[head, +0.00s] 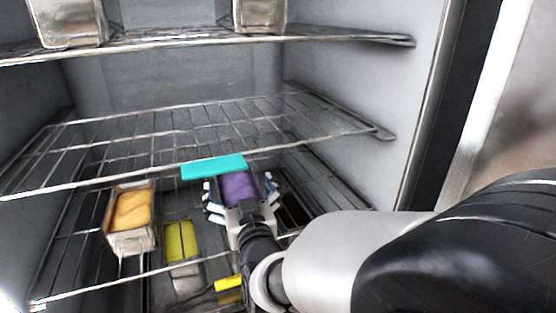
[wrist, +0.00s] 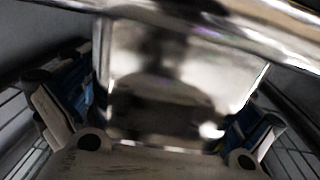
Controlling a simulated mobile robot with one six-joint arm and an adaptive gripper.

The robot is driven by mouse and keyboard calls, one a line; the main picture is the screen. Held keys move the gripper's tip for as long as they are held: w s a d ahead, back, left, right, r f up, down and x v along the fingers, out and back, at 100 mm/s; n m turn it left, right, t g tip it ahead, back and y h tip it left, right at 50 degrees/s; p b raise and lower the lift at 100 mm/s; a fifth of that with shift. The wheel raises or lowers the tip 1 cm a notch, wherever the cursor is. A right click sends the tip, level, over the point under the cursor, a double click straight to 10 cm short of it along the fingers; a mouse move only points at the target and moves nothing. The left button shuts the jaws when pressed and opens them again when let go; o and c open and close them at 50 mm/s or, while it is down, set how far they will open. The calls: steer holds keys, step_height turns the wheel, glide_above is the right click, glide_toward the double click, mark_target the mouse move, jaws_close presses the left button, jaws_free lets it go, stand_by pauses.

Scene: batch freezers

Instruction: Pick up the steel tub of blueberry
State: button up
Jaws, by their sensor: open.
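The steel tub of blueberry (head: 256,187) stands low in the freezer, below the middle wire shelf, with purple contents (head: 237,187) showing at its top. My gripper (head: 238,194) reaches in from the front, with one finger on each side of the tub. In the wrist view, the tub's shiny steel end wall (wrist: 165,75) fills the middle. The blue-padded fingers of my gripper (wrist: 165,110) stand wide apart at its left and right edges. I cannot tell whether they touch it. The tub's underside and far end are hidden.
A steel tub with orange contents (head: 130,242) stands at left, and a yellow one (head: 181,242) lies lower. A dark tub (head: 294,211) is at right. Steel tubs (head: 68,28) occupy the top shelf.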

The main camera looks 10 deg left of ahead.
steer(key=shift+w, duration=0.1)
steer(key=shift+c, duration=0.2)
steer(key=shift+c, duration=0.6)
steer(key=shift+r, duration=0.1)
steer(key=c, duration=1.5)
steer(key=shift+r, duration=0.1)
steer(key=shift+c, duration=0.3)
